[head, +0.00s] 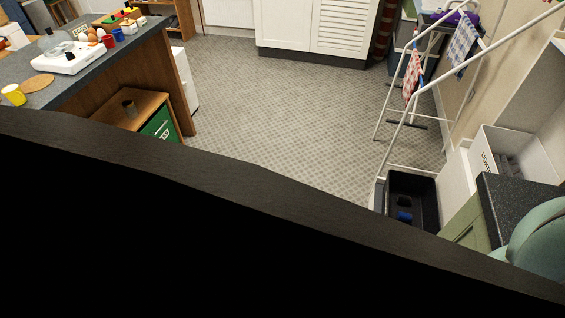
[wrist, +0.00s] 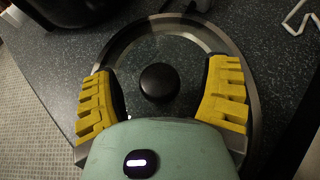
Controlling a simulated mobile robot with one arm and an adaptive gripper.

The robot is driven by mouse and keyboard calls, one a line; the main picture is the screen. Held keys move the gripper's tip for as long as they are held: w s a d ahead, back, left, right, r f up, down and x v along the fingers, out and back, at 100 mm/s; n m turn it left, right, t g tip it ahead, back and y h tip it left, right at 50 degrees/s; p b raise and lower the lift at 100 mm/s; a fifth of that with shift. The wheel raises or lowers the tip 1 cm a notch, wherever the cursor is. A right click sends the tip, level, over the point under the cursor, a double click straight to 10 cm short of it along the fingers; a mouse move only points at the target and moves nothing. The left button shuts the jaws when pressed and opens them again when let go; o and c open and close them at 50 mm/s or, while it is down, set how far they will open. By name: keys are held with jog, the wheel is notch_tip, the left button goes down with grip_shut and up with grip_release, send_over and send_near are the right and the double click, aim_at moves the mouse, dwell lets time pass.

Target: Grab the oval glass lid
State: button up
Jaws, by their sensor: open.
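The oval glass lid (wrist: 187,42) lies on the dark speckled counter in the wrist view. It has a metal rim, clear glass and a round black knob (wrist: 159,82) in its middle. My gripper (wrist: 162,88) is open, with its yellow ridged fingers on either side of the knob and above the glass. A gap shows between each finger and the knob. The near part of the lid is hidden behind my gripper's green body. I cannot make out this lid in the head view, where a large dark shape fills the lower part.
In the wrist view, the dark speckled counter (wrist: 267,45) ends at the left above a tiled floor (wrist: 25,110). A dark object stands at the upper left and a white wire item (wrist: 298,17) at the upper right. The head view shows a drying rack (head: 408,95) and open floor (head: 290,110).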

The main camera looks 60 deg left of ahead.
jog(key=shift+c, duration=0.3)
grip_shut()
dwell(0.4)
